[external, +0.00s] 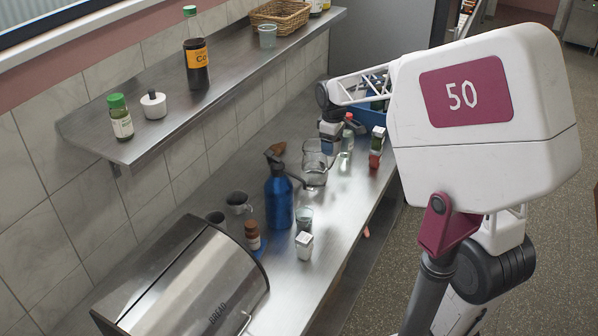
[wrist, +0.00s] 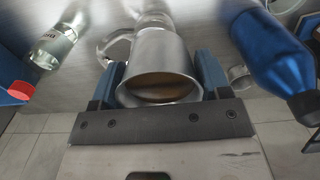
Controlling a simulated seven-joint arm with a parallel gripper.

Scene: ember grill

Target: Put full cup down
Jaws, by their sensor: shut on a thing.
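The cup (wrist: 160,52) is a grey metal-looking vessel with brown liquid inside, seen from above its rim in the wrist view. My gripper (wrist: 160,78) is shut on it, with one blue finger on each side. A clear curved handle shows at the cup's left, and I cannot tell whether it belongs to the cup or to glassware behind. In the external view my gripper is hard to make out beside the arm's white end, near the glassware (external: 316,160) on the counter. Whether the cup's base touches the counter is hidden.
A blue bottle (external: 279,198) stands on the steel counter (external: 277,273); it also shows at right in the wrist view (wrist: 268,50). A clear bottle (wrist: 52,45) is at left there. A bread box (external: 190,285) fills the near end, and a shelf (external: 150,140) overhangs the back.

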